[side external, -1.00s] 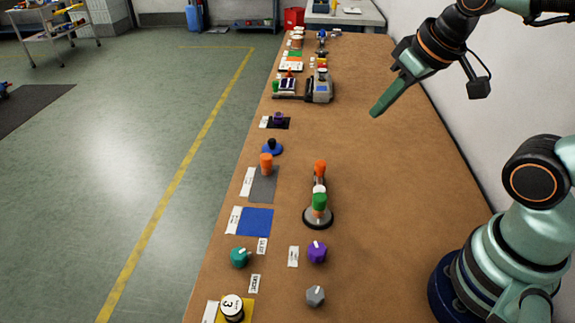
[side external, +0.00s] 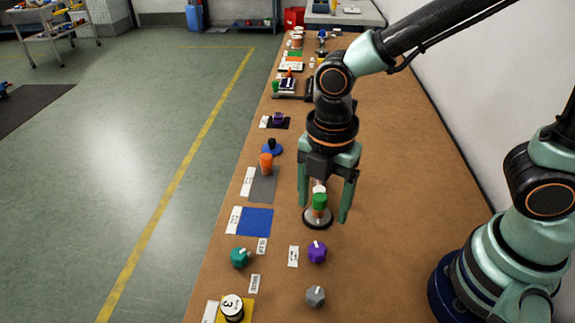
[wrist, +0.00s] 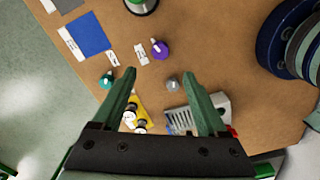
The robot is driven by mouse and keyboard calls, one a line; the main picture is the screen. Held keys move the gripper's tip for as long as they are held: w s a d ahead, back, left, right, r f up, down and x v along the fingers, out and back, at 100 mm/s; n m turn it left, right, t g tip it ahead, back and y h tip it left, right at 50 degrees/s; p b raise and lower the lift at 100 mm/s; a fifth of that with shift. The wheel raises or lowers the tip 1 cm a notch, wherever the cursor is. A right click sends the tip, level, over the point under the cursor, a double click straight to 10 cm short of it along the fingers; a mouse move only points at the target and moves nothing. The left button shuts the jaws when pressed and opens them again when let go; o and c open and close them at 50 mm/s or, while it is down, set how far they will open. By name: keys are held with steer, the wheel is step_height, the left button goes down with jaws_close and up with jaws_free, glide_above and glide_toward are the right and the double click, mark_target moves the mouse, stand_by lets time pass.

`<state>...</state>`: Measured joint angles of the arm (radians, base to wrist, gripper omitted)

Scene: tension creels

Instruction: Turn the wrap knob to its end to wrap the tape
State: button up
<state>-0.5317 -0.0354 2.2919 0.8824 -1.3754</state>
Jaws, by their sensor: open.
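Three knobs stand on the brown bench: a teal one (side external: 240,257), a purple one (side external: 317,252) with a white pointer mark, and a grey one (side external: 315,296). Small white labels lie near them, but I cannot read which marks the wrap knob. The wrist view also shows the purple knob (wrist: 159,49), teal knob (wrist: 106,79) and grey knob (wrist: 172,84). My gripper (side external: 324,213) points down, open and empty, beyond the purple knob in the side view. Its fingers appear on either side of a green-topped post on a black base. No tape is clearly identifiable.
The green-topped post (side external: 319,202) stands close to my fingers. A blue square (side external: 255,222) and grey mat (side external: 263,186) lie left of it. White-topped spools (side external: 232,306) stand at the near left.

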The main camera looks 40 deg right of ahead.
mark_target(318, 248)
step_height(318, 248, down, 12)
steer(key=shift+f, duration=0.1)
stand_by(0.5)
jaws_close()
